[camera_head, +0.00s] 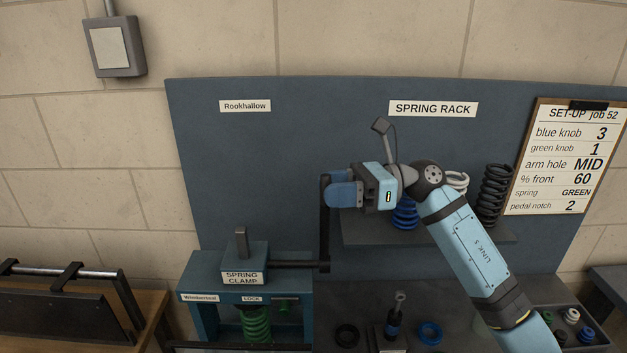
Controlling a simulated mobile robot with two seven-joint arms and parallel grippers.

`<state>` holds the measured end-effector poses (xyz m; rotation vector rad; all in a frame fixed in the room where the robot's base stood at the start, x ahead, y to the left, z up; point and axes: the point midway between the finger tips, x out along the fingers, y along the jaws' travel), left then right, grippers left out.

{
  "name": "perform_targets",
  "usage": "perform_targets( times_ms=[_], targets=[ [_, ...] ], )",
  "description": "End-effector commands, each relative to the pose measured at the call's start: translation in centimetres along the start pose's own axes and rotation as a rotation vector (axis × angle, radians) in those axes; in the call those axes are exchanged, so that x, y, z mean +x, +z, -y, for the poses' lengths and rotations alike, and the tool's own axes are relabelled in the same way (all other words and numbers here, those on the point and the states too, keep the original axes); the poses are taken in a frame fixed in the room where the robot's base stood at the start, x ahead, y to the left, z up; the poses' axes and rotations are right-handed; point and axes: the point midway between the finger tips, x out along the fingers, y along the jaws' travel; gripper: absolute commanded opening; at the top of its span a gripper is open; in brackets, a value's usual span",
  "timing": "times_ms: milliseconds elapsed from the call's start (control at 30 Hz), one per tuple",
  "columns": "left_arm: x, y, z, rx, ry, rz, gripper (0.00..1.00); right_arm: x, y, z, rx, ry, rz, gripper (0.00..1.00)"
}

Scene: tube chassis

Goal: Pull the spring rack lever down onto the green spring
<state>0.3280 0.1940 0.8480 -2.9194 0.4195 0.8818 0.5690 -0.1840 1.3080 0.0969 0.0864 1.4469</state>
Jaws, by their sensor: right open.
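The dark lever (325,235) runs out to the right from the teal clamp block labelled SPRING CLAMP (243,257) and bends upward, its upper part standing upright. The green spring (256,324) stands below that block inside the teal frame. My right gripper (340,194) points left at the upper end of the lever. Its blue fingers overlap the lever in the picture; whether they touch it I cannot tell. The gripper is open. My left gripper is not in view.
On the spring rack shelf (375,233) stand a blue spring (405,214), a white spring (458,181) and a black spring (493,195), partly hidden by my arm. Rings (430,333) and small parts lie below. A set-up board (565,157) hangs at right. A bench (80,310) is at left.

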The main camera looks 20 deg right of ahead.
Motion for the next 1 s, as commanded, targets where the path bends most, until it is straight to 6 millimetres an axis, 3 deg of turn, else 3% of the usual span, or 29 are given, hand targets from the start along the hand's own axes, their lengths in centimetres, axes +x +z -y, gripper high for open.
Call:
perform_targets(
  times_ms=[233,600,800,1000],
  targets=[
    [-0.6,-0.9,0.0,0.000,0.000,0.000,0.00,3.0,0.1,0.0,0.001,0.000,0.001,0.44],
    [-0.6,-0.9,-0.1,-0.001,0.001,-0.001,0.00,3.5,-0.1,0.0,0.001,-0.001,0.000,0.44],
    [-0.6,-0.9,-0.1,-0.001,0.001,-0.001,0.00,3.5,-0.1,0.0,0.001,-0.001,0.000,0.00],
    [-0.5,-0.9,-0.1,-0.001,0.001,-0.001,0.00,3.5,-0.1,0.0,0.000,-0.001,0.000,0.00]
  ],
)
